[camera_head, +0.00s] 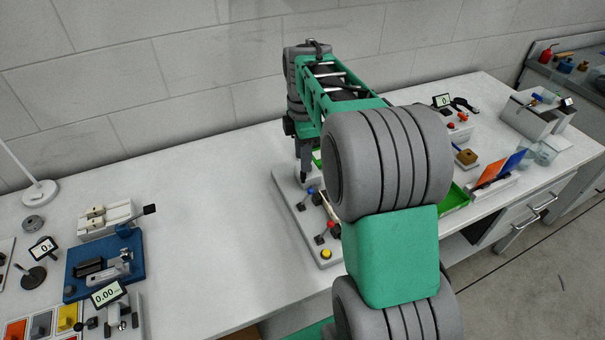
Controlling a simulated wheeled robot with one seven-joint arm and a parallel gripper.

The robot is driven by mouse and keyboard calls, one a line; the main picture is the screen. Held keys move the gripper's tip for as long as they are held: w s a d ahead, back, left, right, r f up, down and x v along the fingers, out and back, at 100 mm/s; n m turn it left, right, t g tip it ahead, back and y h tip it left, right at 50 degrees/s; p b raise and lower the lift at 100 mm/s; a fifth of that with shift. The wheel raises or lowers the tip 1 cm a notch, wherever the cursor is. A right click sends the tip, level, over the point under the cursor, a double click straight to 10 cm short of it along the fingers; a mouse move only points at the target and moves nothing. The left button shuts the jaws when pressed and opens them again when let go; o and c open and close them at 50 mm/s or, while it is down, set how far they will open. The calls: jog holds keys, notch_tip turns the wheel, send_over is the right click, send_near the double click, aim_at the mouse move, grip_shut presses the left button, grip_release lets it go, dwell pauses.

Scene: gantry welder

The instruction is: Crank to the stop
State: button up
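A light grey base plate (285,200) lies on the white table and carries small handles. A blue-knobbed handle (311,191) and a red-knobbed handle (320,239) stand on it, with a yellow button (326,254) at its front. I cannot tell which of these, if any, is the crank. My gripper (304,178) points down over the back part of the plate, just behind the blue knob. It is small and dark here, so its opening and any contact are unclear. My arm hides the right part of the plate and whatever stands there.
A blue vise-like fixture (82,273) and a grey clamp block (108,222) stand at the left, near a lamp base (38,194). A green tray (455,200), an orange-and-blue panel (497,168) and a grey box (530,118) stand at the right. The table left of the plate is clear.

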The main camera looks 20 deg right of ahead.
notch_tip(320, 180, down, 6)
jog(key=shift+r, duration=0.2)
grip_shut()
dwell(0.5)
